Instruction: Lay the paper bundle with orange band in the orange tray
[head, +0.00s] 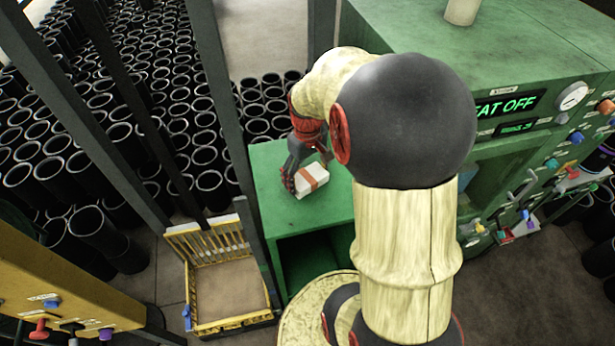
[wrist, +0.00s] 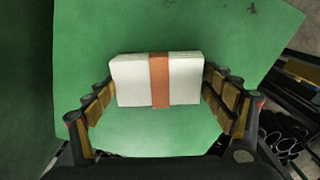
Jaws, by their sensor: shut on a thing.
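The paper bundle with orange band (head: 311,180) is a white block with an orange strip around its middle. It is at the green cabinet's top, left of my arm; I cannot tell whether it touches the surface. In the wrist view the bundle (wrist: 130,82) lies crosswise between the fingers. My gripper (head: 303,172) is shut on the bundle's two ends. The orange tray (head: 228,322) is a yellow-orange slatted box on the floor at the lower left, below and left of my gripper. Its visible inside looks empty.
The green cabinet top (head: 268,165) is otherwise bare near the bundle. A dark upright post (head: 222,95) stands between the cabinet and many black rubber sleeves (head: 75,175). A green control machine (head: 520,60) is at the right; a yellow panel (head: 60,290) is at the lower left.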

